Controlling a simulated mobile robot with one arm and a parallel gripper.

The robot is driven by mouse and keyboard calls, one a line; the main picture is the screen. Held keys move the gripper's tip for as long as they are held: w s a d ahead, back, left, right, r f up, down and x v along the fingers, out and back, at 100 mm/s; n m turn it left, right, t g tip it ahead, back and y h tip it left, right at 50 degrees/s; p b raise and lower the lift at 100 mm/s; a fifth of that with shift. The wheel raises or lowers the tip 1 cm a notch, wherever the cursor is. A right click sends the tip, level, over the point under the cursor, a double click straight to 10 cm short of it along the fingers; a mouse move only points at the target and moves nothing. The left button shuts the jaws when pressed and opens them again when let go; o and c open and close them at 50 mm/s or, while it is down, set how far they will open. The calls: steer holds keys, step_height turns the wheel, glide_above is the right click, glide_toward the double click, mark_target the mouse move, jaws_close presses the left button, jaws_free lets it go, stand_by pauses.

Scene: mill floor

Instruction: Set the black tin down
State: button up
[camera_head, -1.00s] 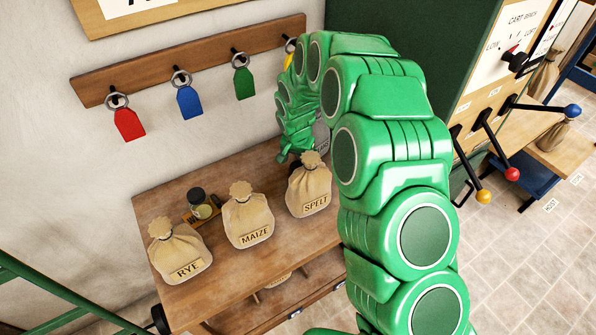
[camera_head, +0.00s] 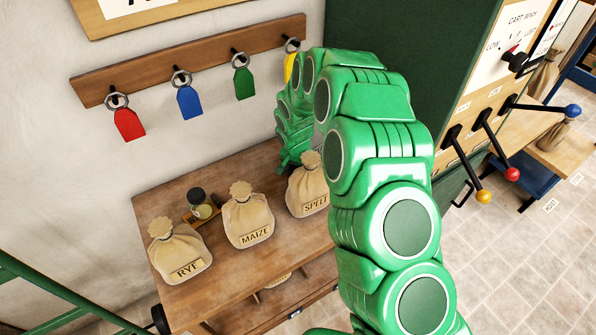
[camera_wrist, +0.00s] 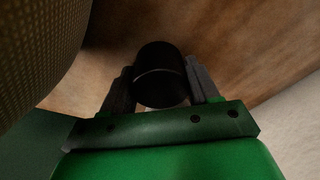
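The black tin (camera_wrist: 160,76) shows in the wrist view as a dark cylinder with a lighter ring around it. My gripper (camera_wrist: 161,88) is shut on it, with one finger against each side. Brown wood lies behind the tin, and I cannot tell whether the tin touches it. In the head view my gripper (camera_head: 285,165) is low over the back of the wooden table (camera_head: 215,285), behind and left of the SPELT sack (camera_head: 308,188). The tin is not visible there.
The MAIZE sack (camera_head: 248,217) and RYE sack (camera_head: 178,252) stand on the table's front. A small dark-lidded jar (camera_head: 199,204) stands behind them. Coloured tags hang on a wall rack (camera_head: 195,62). A green cabinet (camera_head: 400,30) with levers stands at right.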

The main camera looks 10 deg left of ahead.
steer(key=c, duration=0.7)
step_height(320, 180, up, 9)
steer(key=shift+r, duration=0.1)
steer(key=shift+a+r, duration=0.2)
steer(key=s+a+n, duration=0.1)
steer(key=s+a, duration=0.8)
steer(key=a, duration=0.5)
steer(key=shift+s+a+f, duration=0.1)
steer(key=shift+a+f, duration=0.1)
steer(key=shift+f, duration=2.15)
steer(key=shift+s+a+f, duration=0.1)
steer(key=shift+a+f, duration=0.1)
steer(key=shift+f, duration=2.15)
